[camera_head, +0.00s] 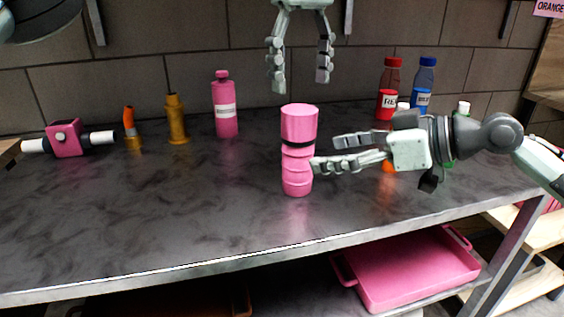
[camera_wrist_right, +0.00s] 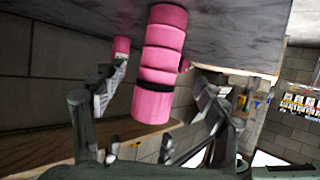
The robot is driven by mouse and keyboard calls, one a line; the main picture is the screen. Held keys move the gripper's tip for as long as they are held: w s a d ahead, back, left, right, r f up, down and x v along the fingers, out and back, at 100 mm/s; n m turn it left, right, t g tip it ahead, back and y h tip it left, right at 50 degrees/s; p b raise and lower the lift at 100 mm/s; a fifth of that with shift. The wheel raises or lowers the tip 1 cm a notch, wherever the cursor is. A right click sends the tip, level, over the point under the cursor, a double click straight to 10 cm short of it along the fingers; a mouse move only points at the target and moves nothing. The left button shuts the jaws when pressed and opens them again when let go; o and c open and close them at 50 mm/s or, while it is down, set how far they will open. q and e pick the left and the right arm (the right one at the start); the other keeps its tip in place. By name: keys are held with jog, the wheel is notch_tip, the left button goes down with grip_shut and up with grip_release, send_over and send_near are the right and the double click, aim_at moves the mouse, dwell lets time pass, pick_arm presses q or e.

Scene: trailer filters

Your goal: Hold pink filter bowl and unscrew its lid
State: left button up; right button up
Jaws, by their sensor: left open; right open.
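The pink filter bowl (camera_head: 297,183) stands upright on the dark counter with its pink lid (camera_head: 299,122) on top and a black ring between them. In the right wrist view the bowl (camera_wrist_right: 166,35) appears inverted, its lid (camera_wrist_right: 152,104) lowest. My left gripper (camera_head: 301,86) is open, pointing down above the lid, with its fingers apart and empty. My right gripper (camera_head: 325,152) is open and comes in level from the right at the bowl's height. One finger overlaps the bowl's right edge; contact is unclear. In the right wrist view the bowl appears between its spread fingers.
A pink bottle (camera_head: 226,112), gold fitting (camera_head: 176,121), orange-tipped piece (camera_head: 131,128) and pink housing with white pipes (camera_head: 66,139) stand left. Red (camera_head: 389,88) and blue (camera_head: 423,86) bottles stand behind my right arm. A pink tray (camera_head: 410,272) is below. The front-left counter is clear.

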aim_at(298, 157)
jog(key=shift+x, duration=3.85)
grip_shut()
